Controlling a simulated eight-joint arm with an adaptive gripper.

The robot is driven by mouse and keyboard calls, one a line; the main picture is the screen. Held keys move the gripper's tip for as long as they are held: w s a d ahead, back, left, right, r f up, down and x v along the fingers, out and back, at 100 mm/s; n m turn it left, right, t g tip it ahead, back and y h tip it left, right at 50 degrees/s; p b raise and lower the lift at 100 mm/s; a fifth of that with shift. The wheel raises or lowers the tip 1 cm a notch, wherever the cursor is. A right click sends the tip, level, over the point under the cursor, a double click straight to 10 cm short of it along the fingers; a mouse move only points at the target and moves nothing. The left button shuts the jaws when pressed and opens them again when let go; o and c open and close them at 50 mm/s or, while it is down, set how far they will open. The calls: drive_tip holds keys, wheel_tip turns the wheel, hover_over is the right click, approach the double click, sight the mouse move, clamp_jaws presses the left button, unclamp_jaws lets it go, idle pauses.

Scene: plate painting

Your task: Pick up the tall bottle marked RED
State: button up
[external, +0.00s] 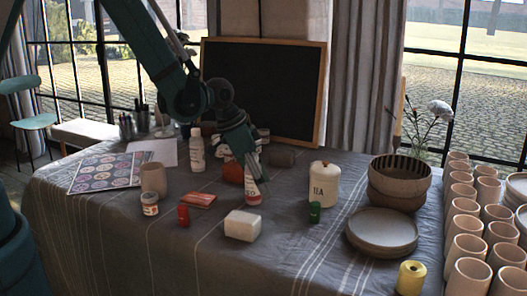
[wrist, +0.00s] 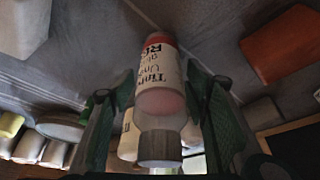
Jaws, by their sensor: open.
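The tall bottle marked RED (external: 254,192) stands on the cloth-covered table, its upper part hidden behind my gripper in the external view. In the wrist view the bottle (wrist: 160,75) has a white label with dark print, partly readable as "RE", a red band at its far end and a grey cap at the near end. My gripper (external: 252,172) points down over it. In the wrist view one green finger is on each side of the bottle, with the jaws open. A gap shows on the right; contact on the left is hard to judge.
Close by are a white block (external: 242,226), a red-brown box (external: 198,200), a TEA canister (external: 324,184), a small green bottle (external: 315,212) and another white bottle (external: 197,152). An orange-red round object (external: 232,172) is just behind. Bowls and a plate (external: 382,230) stand right.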

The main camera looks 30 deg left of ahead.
drive_tip(key=shift+c, duration=0.3)
drive_tip(key=c, duration=1.2)
drive_tip(key=shift+o, duration=0.2)
drive_tip(key=shift+r, duration=0.15)
drive_tip(key=shift+r+p, duration=1.15)
drive_tip(key=shift+r, duration=3.7)
